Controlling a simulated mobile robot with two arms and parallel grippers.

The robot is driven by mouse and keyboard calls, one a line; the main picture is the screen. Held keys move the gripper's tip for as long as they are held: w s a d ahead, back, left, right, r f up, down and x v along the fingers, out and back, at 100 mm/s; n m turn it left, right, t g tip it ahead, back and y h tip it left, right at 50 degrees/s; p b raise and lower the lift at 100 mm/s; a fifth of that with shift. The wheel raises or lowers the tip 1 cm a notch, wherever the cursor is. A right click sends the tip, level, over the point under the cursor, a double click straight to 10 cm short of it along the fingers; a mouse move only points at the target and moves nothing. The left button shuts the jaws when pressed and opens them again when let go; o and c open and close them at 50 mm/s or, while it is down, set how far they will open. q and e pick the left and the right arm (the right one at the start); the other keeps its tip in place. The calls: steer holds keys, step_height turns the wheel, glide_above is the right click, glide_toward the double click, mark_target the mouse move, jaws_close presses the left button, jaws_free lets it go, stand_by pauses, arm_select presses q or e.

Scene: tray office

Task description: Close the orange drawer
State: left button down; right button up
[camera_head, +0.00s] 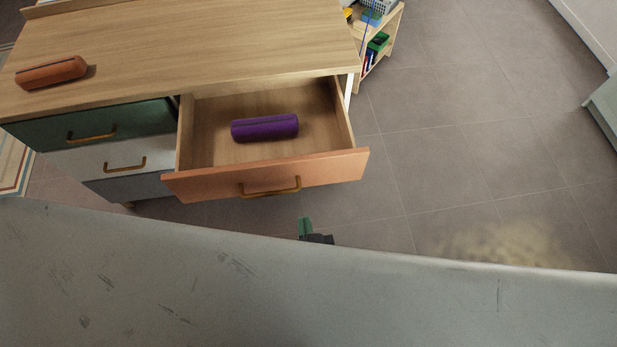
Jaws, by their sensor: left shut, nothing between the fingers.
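The orange drawer (330,169) stands pulled well out from the right side of the wooden cabinet. Its front carries a brass-coloured handle (270,190). A purple case (264,128) lies inside on the drawer floor. My left gripper (305,228) shows only in part, as a green fingertip and a dark body. It is shut and empty, just in front of and slightly right of the handle in the picture, with a visible gap to the drawer front. The rest of that arm is hidden. My right gripper is not in view.
An orange-brown case (51,72) lies on the cabinet top (200,45). The green drawer (92,127) and the white drawer (115,158) at left are shut. A small shelf (383,45) with items stands behind at right. The tiled floor (470,140) at right is clear.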

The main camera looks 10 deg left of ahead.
arm_select(q)
glide_toward(293, 164)
steer(key=x, duration=0.6)
steer(key=shift+s+f, duration=0.1)
steer(key=shift+f, duration=0.1)
steer(key=shift+w+a, duration=0.2)
steer(key=shift+w, duration=0.55)
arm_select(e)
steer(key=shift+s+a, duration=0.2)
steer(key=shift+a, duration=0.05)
arm_select(q)
steer(key=shift+w, duration=0.1)
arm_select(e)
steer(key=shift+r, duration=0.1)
